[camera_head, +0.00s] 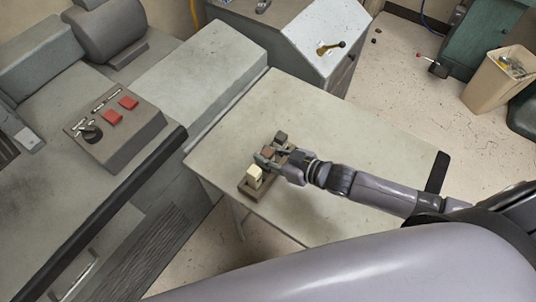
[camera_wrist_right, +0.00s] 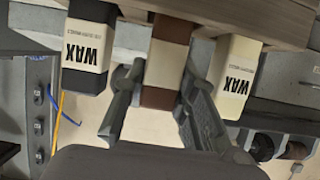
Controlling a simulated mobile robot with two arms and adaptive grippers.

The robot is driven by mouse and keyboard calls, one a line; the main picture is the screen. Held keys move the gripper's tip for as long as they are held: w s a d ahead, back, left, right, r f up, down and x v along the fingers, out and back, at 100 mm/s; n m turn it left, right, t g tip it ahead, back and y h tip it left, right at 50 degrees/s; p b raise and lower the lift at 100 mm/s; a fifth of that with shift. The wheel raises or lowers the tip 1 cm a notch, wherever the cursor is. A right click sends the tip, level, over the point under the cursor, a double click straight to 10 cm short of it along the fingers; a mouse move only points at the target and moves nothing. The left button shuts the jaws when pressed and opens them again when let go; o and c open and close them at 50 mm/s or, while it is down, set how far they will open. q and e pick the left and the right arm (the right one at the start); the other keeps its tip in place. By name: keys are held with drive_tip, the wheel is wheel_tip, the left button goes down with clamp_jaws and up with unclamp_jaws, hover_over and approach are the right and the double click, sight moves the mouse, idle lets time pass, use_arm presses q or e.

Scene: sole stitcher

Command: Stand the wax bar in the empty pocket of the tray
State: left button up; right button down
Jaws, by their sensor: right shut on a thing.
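The small brown tray (camera_head: 244,189) lies near the left front edge of the grey table; its edge runs along the top of the upside-down right wrist view (camera_wrist_right: 240,14). A cream wax bar (camera_head: 254,176) stands at its near end, and a dark bar (camera_head: 281,136) at its far end. My right gripper (camera_head: 268,157) is shut on a brown wax bar with a pale band (camera_wrist_right: 160,65), between the other two. The held bar looks upright and its base overlaps the tray edge; I cannot tell whether it is seated in a pocket. My left gripper is out of view.
The grey table (camera_head: 340,140) is clear to the right of and behind the tray. A machine with a red-button control box (camera_head: 117,128) stands at left. A sloped panel with a brass lever (camera_head: 330,47) is behind. A beige bin (camera_head: 498,80) stands at far right.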

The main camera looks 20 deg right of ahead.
drive_tip(key=shift+f, duration=0.2)
drive_tip(key=c, duration=1.3)
unclamp_jaws()
drive_tip(key=shift+r, duration=0.1)
drive_tip(key=shift+r, duration=0.2)
drive_tip(key=p+v, duration=0.1)
drive_tip(key=v, duration=1.1)
drive_tip(key=shift+f, duration=0.1)
